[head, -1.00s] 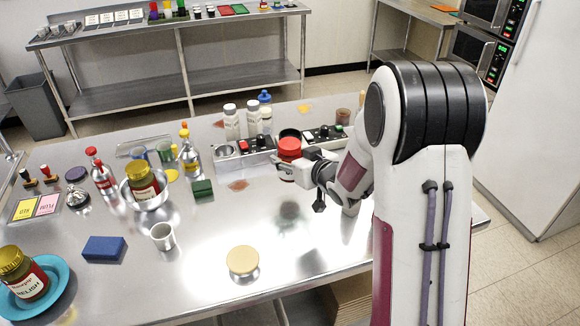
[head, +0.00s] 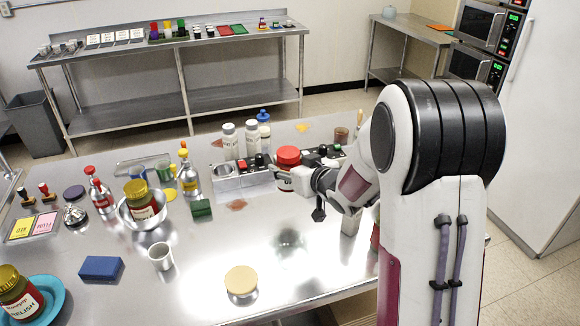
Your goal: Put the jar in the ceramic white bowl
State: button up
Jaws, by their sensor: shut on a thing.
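A jar with a red lid (head: 287,157) is held upright in my gripper (head: 287,183). It appears to be above the table, in front of the control panels, with a dark patch on the metal below. The pale, glossy bowl (head: 128,217) stands left of it, well apart from my gripper; it looks whitish or silvery. A gold-lidded jar with a red label (head: 141,200) is in that bowl. My fingers are partly hidden by the wrist.
A metal cup (head: 161,257), blue sponge (head: 101,268), green block (head: 201,209) and tan round-topped item (head: 241,281) stand on the table. Bottles (head: 191,173) and control boxes (head: 240,181) line the back. The table centre is fairly clear.

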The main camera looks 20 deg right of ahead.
aim_at(292, 151)
jog(key=shift+r, duration=0.1)
jog(key=shift+d+r, duration=0.2)
jog(key=shift+r, duration=0.8)
jog(key=shift+d+r, duration=0.15)
jog(key=shift+r, duration=0.85)
jog(key=shift+d+r, duration=0.2)
jog(key=shift+r, duration=0.8)
jog(key=s+d+m+h, duration=0.2)
jog(key=s+d+h, duration=0.15)
jog(key=d, duration=1.15)
jog(key=s+d+m+h, duration=0.2)
jog(key=s+d+m, duration=0.15)
jog(key=d, duration=1.15)
jog(key=shift+n, duration=0.25)
jog(key=shift+s+d+f, duration=0.15)
jog(key=shift+f, duration=0.7)
jog(key=shift+s+d+f, duration=0.15)
jog(key=shift+s+f, duration=0.05)
jog(key=shift+f, duration=0.65)
jog(key=shift+s+d+f, duration=0.15)
jog(key=shift+f, duration=0.7)
jog(key=shift+f, duration=0.1)
notch_tip(292, 151, down, 6)
